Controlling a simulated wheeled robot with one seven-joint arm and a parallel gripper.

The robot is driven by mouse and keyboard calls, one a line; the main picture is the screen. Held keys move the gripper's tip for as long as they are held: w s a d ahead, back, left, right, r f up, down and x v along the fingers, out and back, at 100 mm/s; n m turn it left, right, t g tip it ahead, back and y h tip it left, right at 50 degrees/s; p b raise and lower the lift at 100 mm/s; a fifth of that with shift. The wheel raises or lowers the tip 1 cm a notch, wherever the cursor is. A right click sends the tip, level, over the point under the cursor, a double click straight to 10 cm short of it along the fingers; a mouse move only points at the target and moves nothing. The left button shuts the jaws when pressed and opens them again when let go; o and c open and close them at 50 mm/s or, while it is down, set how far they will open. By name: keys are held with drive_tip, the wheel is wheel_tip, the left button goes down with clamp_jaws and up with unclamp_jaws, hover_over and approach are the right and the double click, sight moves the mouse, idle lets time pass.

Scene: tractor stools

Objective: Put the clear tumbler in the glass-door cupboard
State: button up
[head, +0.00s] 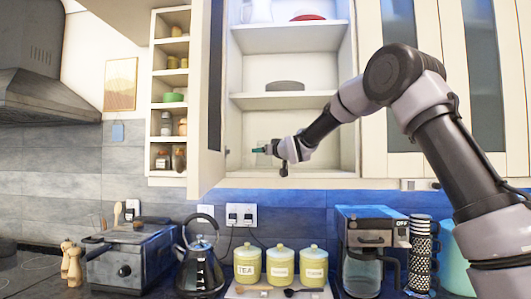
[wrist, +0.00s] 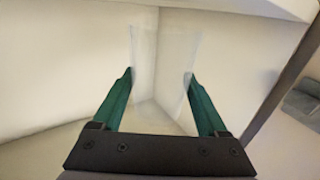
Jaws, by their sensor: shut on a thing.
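The clear tumbler (wrist: 166,50) is faint and see-through between the green fingertips of my gripper (wrist: 159,77) in the wrist view. My gripper is shut on it. In the head view my gripper (head: 263,150) reaches into the lowest compartment of the open cupboard (head: 290,40), near its left side; the tumbler is too faint to make out there. The cupboard's door (head: 207,90) stands open on the left, seen nearly edge-on. The wrist view shows pale inner walls meeting in a corner behind the tumbler. I cannot tell whether the tumbler touches the cupboard floor.
A dark dish (head: 285,86) sits on the middle shelf, with a white jug (head: 258,12) and a red item (head: 308,17) above. Closed glass-panelled doors (head: 428,60) are to the right. Canisters (head: 280,267), a kettle (head: 200,268) and a coffee maker (head: 372,250) stand on the counter below.

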drive_tip(key=shift+f, duration=1.05)
idle(0.5)
drive_tip(key=o, duration=1.5)
drive_tip(key=shift+c, duration=0.2)
drive_tip(key=shift+v, duration=3.9)
drive_tip(key=s+a+v, duration=0.1)
drive_tip(key=a+v, duration=0.1)
drive_tip(key=v, duration=0.8)
drive_tip(key=s+a+v, duration=0.1)
drive_tip(key=v, duration=1)
drive_tip(key=shift+s+a, duration=0.2)
drive_tip(key=shift+s, duration=0.25)
